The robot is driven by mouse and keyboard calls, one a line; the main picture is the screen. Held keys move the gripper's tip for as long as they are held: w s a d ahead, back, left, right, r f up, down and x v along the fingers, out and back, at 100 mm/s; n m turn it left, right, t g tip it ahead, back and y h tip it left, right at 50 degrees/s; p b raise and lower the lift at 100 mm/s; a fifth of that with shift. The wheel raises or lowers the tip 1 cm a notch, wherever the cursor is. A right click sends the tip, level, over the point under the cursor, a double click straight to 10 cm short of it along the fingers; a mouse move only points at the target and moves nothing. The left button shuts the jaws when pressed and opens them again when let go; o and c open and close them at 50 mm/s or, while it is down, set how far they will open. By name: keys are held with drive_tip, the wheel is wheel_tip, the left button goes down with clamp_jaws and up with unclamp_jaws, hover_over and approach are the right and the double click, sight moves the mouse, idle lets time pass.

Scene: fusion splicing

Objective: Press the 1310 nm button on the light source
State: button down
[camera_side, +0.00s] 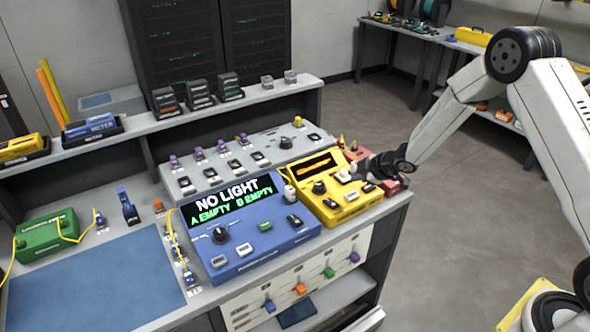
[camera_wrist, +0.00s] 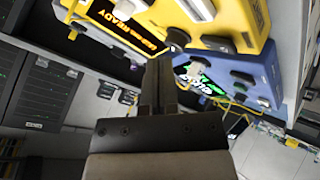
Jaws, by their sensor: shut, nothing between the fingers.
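The yellow instrument (camera_side: 338,197) stands at the right end of the bench. I take it as the light source, but its button labels are too small to read. Its orange display ends in "READY" in the wrist view (camera_wrist: 125,25). Its face bears a dark knob (camera_side: 319,187), a white part (camera_side: 344,174) and dark and pale buttons, such as a dark one (camera_wrist: 217,43). My gripper (camera_side: 358,170) is over the right part of its face. In the wrist view my gripper (camera_wrist: 160,70) is shut and empty; its tips overlap the instrument's edge. I cannot tell whether they touch a button.
The blue instrument (camera_side: 262,245) adjoins on the left and shows "NO LIGHT, A EMPTY, B EMPTY". A grey panel (camera_side: 215,170) with purple and black parts lies behind. Red parts (camera_side: 393,183) sit close to the right of the yellow instrument. A blue mat (camera_side: 100,285) lies clear at left.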

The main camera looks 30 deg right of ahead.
drive_tip(key=shift+r, duration=0.75)
drive_tip(key=shift+s+a+r, duration=0.1)
drive_tip(key=shift+s+r, duration=0.15)
drive_tip(key=shift+r, duration=0.05)
drive_tip(key=s+a+r+m+g, duration=0.2)
drive_tip(key=s+m, duration=0.1)
drive_tip(key=s, duration=0.5)
drive_tip(key=s+a+r+m+g+h, duration=0.1)
drive_tip(key=s+a+r+m+g, duration=0.1)
drive_tip(key=s, duration=0.7)
drive_tip(key=s+a+r+m+g+h, duration=0.1)
drive_tip(key=s+a+r+m+g, duration=0.1)
drive_tip(key=s+m, duration=0.4)
drive_tip(key=s+a+r, duration=0.1)
drive_tip(key=s+r, duration=0.1)
drive_tip(key=s, duration=0.1)
drive_tip(key=shift+a, duration=0.35)
